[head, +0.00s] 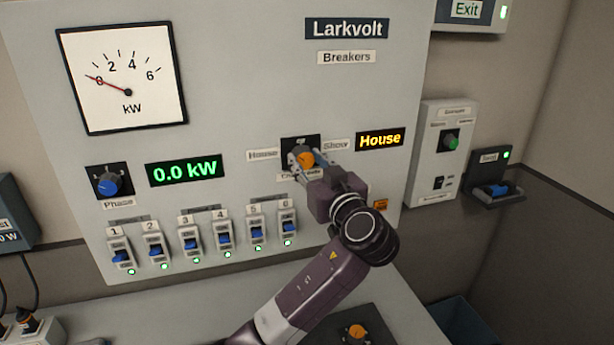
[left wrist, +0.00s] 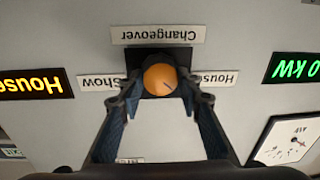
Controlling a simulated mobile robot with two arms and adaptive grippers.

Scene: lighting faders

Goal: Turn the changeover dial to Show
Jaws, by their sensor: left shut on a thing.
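The changeover dial (head: 304,157) is an orange knob on a black plate on the grey Larkvolt panel. The House label (head: 262,155) is on its left and the Show label (head: 336,145) on its right. My left gripper (head: 306,165) is at the dial and partly hides it and the label below. In the left wrist view, which is upside down, the orange dial (left wrist: 160,79) sits between the fingertips of my left gripper (left wrist: 160,92), shut on it. Its dark mark points toward the House side. The display (head: 380,139) reads House in yellow. My right gripper is not in view.
A blue Phase dial (head: 108,184), a green 0.0 kW display (head: 185,170) and a row of blue-levered breakers (head: 188,243) share the panel. A kW meter (head: 122,79) is above.

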